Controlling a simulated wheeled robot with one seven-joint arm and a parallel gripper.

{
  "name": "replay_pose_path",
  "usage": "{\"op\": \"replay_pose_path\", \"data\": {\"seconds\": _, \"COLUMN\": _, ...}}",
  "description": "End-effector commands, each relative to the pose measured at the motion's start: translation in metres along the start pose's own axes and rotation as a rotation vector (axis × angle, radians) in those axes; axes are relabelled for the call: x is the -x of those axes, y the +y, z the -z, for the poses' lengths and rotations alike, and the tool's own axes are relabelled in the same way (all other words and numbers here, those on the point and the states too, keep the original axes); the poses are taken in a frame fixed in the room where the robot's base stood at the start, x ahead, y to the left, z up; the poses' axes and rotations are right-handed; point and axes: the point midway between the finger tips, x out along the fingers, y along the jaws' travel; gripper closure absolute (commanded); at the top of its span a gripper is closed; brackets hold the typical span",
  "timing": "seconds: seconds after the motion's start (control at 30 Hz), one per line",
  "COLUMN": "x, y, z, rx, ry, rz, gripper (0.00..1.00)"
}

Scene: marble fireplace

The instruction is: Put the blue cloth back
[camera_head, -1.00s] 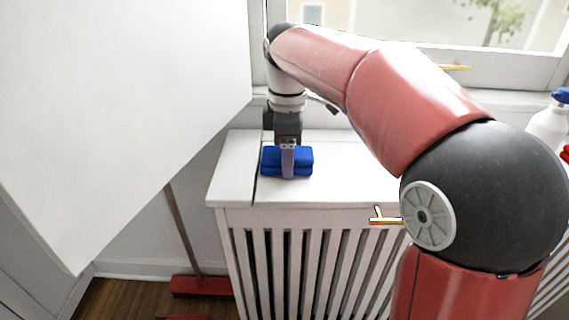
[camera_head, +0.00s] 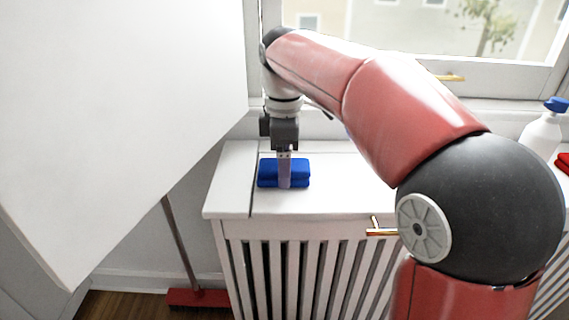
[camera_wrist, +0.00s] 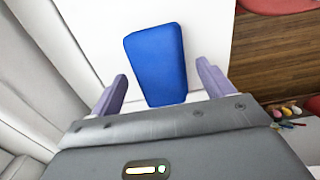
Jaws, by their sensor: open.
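The folded blue cloth (camera_head: 298,172) lies on the white slatted cabinet top (camera_head: 330,196), near its left end. It also shows in the wrist view (camera_wrist: 156,62) as a blue block between the two finger lines. My gripper (camera_head: 285,184) points down at the cloth, with one finger in front of its near side in the head view. In the wrist view my gripper (camera_wrist: 162,84) is open, with a purple finger on either side of the cloth and a gap to each. Whether the fingertips touch the cabinet top is hidden.
A white spray bottle with a blue top (camera_head: 543,128) and a red item (camera_head: 563,162) stand at the right. A large white panel (camera_head: 110,110) fills the left. A broom (camera_head: 198,297) stands on the floor. The window is behind.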

Motion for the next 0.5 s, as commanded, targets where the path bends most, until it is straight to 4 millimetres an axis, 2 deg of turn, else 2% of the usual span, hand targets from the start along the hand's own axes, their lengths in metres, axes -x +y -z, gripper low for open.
{"op": "replay_pose_path", "data": {"seconds": 0.3, "x": 0.071, "y": 0.001, "z": 0.0, "rx": 0.0, "ry": 0.001, "rz": -0.003, "gripper": 0.2}}
{"op": "replay_pose_path", "data": {"seconds": 0.5, "x": 0.1, "y": 0.001, "z": 0.0, "rx": 0.0, "ry": 0.001, "rz": -0.001, "gripper": 0.2}}
